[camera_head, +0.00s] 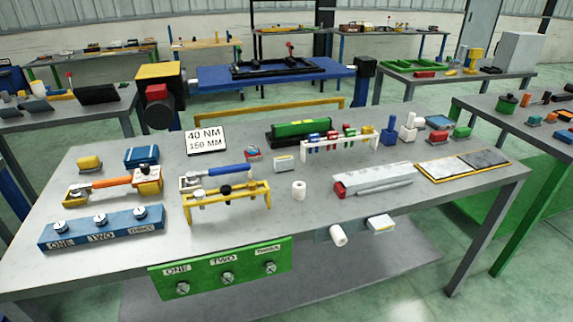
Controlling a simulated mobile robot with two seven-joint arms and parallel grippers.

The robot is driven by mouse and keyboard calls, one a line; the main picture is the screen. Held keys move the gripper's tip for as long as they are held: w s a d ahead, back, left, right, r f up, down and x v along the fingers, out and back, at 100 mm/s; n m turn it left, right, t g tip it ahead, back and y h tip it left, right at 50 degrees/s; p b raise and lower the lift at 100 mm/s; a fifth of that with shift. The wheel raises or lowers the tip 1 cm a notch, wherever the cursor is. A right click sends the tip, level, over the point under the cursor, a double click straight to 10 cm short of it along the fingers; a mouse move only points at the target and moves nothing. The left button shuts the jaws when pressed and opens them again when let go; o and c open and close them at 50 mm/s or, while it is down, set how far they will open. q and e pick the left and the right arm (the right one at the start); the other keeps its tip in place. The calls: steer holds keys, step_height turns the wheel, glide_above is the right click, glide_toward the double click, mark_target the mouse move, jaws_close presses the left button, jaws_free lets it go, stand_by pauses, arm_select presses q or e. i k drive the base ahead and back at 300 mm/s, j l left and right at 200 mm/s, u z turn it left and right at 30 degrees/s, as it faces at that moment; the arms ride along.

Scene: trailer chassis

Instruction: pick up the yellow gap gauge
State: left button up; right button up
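A yellow bridge-shaped piece (203,213) with legs and dark knobs on top stands near the front left of the grey table (330,222). A small yellow block (90,162) lies at the table's back left. I cannot tell for sure which of these is the yellow gap gauge. Neither of my grippers shows in the head view.
A blue-handled tool (230,171) lies right behind the bridge, and an orange-handled tool (110,183) lies to its left. A blue labelled block (100,230) is at the front left. A white roll (299,191) stands right of the bridge.

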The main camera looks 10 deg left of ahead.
mark_target(368, 130)
steer(key=l+u, duration=0.15)
steer(key=u, duration=0.25)
steer(key=l+u, duration=0.2)
steer(key=u, duration=0.2)
steer(key=l+u, duration=0.15)
steer(key=u, duration=0.25)
steer(key=k+l+u, duration=0.1)
steer(key=l+u, duration=0.15)
steer(key=l, duration=0.2)
steer(key=k+l+u, duration=0.15)
steer(key=l+u, duration=0.15)
steer(key=k+l, duration=0.15)
steer(key=l, duration=0.15)
steer(key=k+l+u, duration=0.15)
steer(key=l, duration=0.15)
steer(key=k+l, duration=0.1)
steer(key=l, duration=0.25)
